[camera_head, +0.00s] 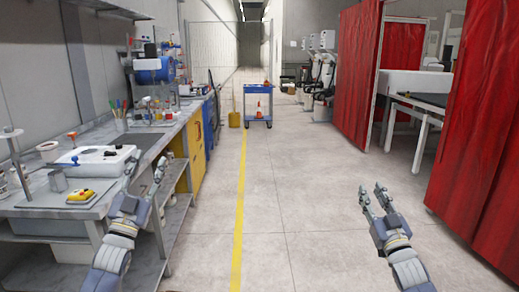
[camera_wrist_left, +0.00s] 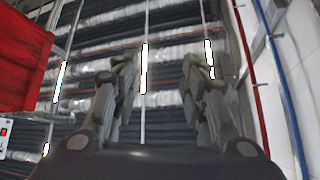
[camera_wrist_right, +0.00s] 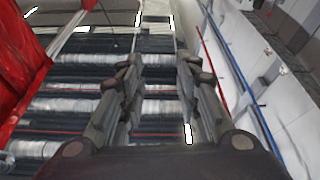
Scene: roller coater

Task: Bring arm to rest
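My left gripper (camera_head: 143,176) is raised at the left, in front of the edge of the workbench (camera_head: 157,140) in the head view. Its fingers point up and are spread apart with nothing between them. In the left wrist view the left gripper (camera_wrist_left: 165,75) shows two separated fingers against the ceiling. My right gripper (camera_head: 372,199) is raised over the open floor at the right, fingers apart and empty. In the right wrist view the right gripper (camera_wrist_right: 158,75) also shows a clear gap between its fingers, with the ceiling behind.
The workbench carries a white device (camera_head: 95,160), a yellow-red item (camera_head: 81,196) and a metal cup (camera_head: 58,181). Red curtains (camera_head: 480,130) hang at the right. A blue cart (camera_head: 258,104) stands ahead. The floor (camera_head: 300,180) between the bench and curtains is clear, with a yellow line (camera_head: 239,200).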

